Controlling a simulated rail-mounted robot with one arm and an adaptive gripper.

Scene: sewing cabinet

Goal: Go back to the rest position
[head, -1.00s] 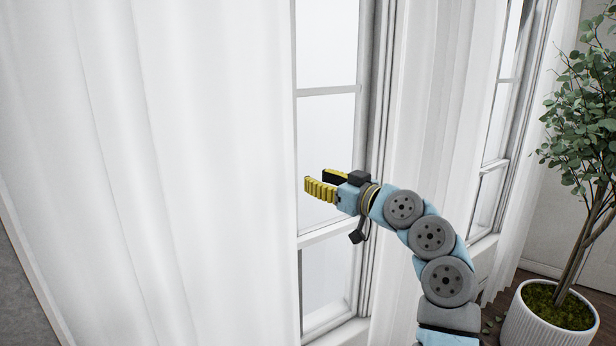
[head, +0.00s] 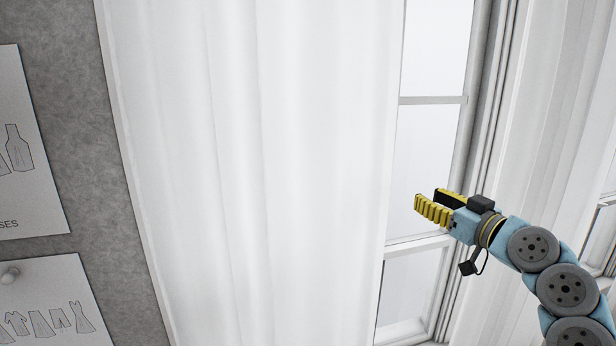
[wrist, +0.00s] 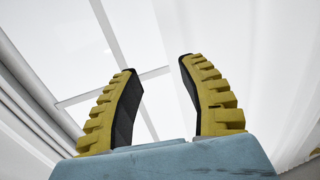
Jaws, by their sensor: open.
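My gripper (head: 433,204) is at the right of the head view, with yellow ribbed fingers that have dark inner pads. It is open and empty. It points left in the picture, in front of the window and the edge of the white curtain. In the wrist view my gripper (wrist: 157,92) shows its two fingers well apart with nothing between them.
A white curtain (head: 260,180) hangs across the middle of the head view. A window (head: 420,150) with pale panes is behind my gripper. Posters with clothing drawings (head: 30,160) hang on a grey wall (head: 75,150) at the left.

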